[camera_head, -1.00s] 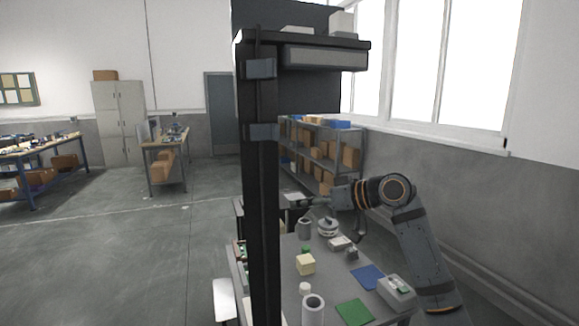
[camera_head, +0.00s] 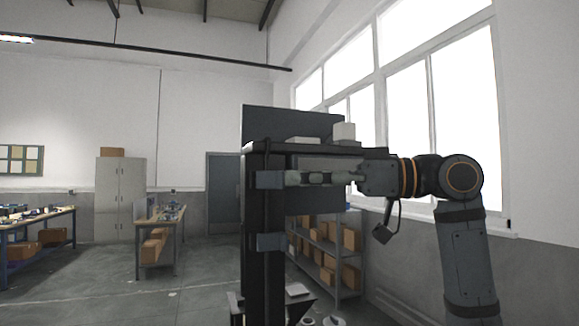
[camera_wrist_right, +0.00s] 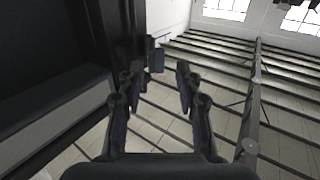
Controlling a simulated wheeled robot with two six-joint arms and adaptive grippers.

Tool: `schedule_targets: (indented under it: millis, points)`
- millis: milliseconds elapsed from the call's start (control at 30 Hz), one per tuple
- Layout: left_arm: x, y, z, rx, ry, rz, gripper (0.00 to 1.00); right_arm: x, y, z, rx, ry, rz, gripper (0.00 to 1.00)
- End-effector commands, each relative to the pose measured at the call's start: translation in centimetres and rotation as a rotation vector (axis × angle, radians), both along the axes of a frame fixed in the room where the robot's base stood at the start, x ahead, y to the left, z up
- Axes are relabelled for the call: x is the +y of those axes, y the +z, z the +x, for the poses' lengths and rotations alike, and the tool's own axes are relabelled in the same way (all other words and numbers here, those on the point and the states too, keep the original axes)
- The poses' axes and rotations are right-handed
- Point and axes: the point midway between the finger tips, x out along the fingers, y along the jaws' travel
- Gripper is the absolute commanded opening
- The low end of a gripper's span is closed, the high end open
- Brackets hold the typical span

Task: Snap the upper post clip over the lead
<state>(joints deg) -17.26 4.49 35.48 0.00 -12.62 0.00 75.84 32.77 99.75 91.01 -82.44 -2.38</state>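The upper post clip (camera_head: 268,180) is a small blue-grey block on the dark upright post (camera_head: 262,290). A similar lower clip (camera_head: 271,242) sits below it. My right gripper (camera_head: 292,178) reaches in from the right at the upper clip's height, its tips beside the clip's right side. In the right wrist view the gripper (camera_wrist_right: 158,68) has its fingers apart with nothing between them; a blue-grey clip (camera_wrist_right: 157,60) shows just beyond the tips. I cannot tell whether they touch. My left gripper is not in view.
A dark shelf (camera_head: 305,148) with pale boxes (camera_head: 344,131) juts right from the post, just above my right gripper. A rack with cardboard boxes (camera_head: 350,237) stands behind. Only the top of the worktable's items shows at the bottom edge. Open floor lies left.

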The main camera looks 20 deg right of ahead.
Motion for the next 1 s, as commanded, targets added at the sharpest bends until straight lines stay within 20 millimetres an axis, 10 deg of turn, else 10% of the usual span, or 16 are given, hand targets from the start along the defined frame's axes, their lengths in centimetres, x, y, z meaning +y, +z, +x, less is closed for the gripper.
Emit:
schedule_targets:
  millis: [500, 767, 1000]
  points:
    - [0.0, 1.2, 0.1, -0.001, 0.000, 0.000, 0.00, 2.4, -0.1, 1.5, 0.000, -0.001, 0.000, 0.35]
    - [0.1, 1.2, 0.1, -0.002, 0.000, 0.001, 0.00, 2.4, -0.1, 1.5, 0.000, -0.001, 0.000, 0.00]
    - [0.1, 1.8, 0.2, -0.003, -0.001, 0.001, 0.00, 2.2, 0.1, 1.9, 0.008, 0.047, -0.001, 0.00]
